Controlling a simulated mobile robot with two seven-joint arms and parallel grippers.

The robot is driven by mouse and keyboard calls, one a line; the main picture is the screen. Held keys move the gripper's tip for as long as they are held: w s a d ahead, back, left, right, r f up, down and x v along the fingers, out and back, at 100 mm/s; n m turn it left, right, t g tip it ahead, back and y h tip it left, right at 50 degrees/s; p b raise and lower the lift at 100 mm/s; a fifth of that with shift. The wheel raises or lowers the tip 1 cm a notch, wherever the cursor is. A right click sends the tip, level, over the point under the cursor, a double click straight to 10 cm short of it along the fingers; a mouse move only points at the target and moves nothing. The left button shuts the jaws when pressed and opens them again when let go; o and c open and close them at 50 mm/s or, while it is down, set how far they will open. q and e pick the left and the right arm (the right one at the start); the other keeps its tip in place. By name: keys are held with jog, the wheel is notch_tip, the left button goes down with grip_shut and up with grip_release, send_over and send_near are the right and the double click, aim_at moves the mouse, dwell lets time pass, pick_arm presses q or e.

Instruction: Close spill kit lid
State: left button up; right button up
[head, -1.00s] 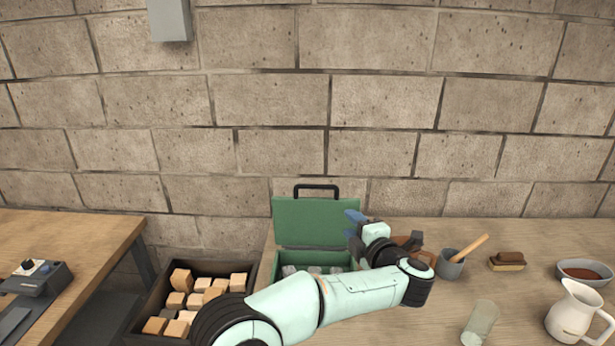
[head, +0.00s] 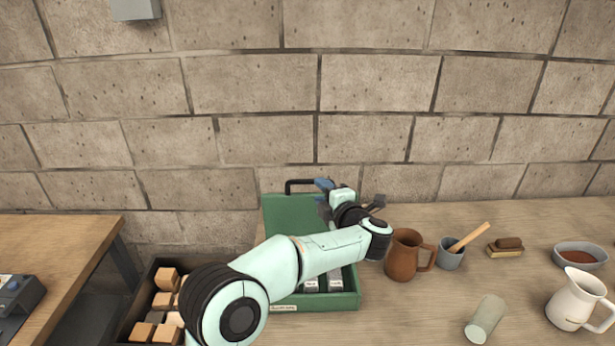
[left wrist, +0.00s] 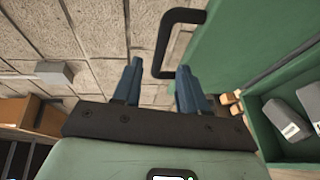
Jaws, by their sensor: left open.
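The green spill kit stands open on the wooden table, its lid (head: 284,213) raised upright near the block wall. A black handle (head: 297,184) stands on the lid's top edge. The kit's base (head: 352,297) holds grey labelled items (head: 312,286). My left gripper (head: 322,190) is at the lid's upper right, and my arm hides part of the kit. In the left wrist view, the open blue fingers (left wrist: 157,88) have nothing between them. The handle (left wrist: 166,45) lies beyond them, with the lid (left wrist: 235,45) to the right. My right gripper is not in view.
A brown mug (head: 402,257) stands close right of the kit and my forearm. A grey cup (head: 451,253), brush (head: 506,247), bowl (head: 581,256), tumbler (head: 485,319) and white pitcher (head: 572,303) are further right. A crate of wooden blocks (head: 166,278) is at left.

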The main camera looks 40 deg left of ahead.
aim_at(312, 183)
pick_arm(q)
jog(key=p+x, duration=0.2)
jog(key=x, duration=0.6)
jog(key=shift+w+r, duration=0.1)
jog(key=shift+w, duration=0.05)
jog(key=shift+w+a, duration=0.2)
jog(key=shift+a, duration=0.2)
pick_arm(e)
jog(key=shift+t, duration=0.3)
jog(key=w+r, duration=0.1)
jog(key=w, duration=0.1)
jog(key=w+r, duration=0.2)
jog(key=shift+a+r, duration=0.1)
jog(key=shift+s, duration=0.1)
pick_arm(q)
grip_shut()
